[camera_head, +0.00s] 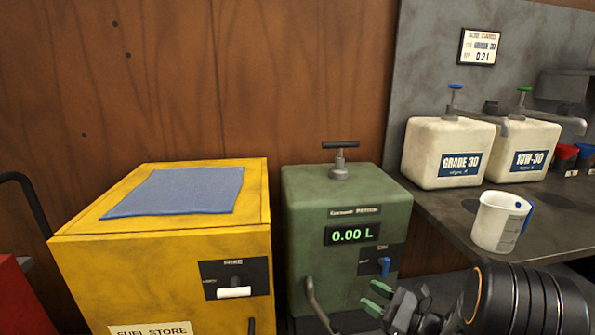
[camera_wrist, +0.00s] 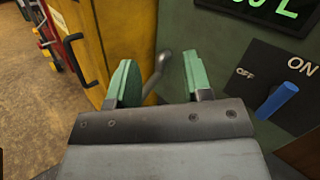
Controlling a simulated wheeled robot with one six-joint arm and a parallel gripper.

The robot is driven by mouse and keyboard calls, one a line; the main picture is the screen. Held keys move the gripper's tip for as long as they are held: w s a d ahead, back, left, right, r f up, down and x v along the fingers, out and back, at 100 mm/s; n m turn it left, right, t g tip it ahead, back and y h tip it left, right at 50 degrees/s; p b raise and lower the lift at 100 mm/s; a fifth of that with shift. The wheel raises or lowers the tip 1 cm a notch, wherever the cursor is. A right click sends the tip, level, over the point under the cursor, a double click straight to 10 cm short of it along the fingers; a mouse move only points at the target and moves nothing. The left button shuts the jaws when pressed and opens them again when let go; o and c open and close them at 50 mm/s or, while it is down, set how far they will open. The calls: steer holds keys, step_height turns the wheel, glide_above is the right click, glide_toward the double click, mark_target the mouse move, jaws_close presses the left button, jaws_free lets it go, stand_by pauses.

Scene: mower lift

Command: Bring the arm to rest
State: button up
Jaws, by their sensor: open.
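My gripper (camera_head: 377,299) is at the lower right of the head view, in front of the green pump box (camera_head: 347,208). In the wrist view its two green fingertips (camera_wrist: 158,82) stand apart with nothing between them. The box's grey nozzle or lever (camera_wrist: 157,70) shows behind the gap; I cannot tell its exact distance. The display (camera_head: 352,235) reads 0.00 L. My dark arm extends to the lower right.
A yellow fuel store cabinet (camera_head: 165,273) with a blue cloth (camera_head: 176,191) on top stands left of the box. At right, a bench (camera_head: 447,217) holds a measuring jug (camera_head: 500,222) and two oil containers (camera_head: 447,153). Something red (camera_head: 15,300) is at the far left.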

steer(key=s+a+r+n+g+h+p, duration=0.4)
steer(key=s+a+r+n+g+p, duration=0.65)
steer(key=r+n, duration=0.2)
steer(key=s+d+r+n+t+h+p, duration=0.1)
steer(key=s+d+r+n+h+p, duration=0.1)
steer(key=r+n+h+p, duration=0.3)
steer(key=s+d+r+n+t+h+p, duration=0.1)
steer(key=s+d+r+n+h+p, duration=0.2)
steer(key=r, duration=0.7)
steer(key=d+n+h+p, duration=0.2)
steer(key=h+p, duration=0.1)
steer(key=shift+r, duration=0.25)
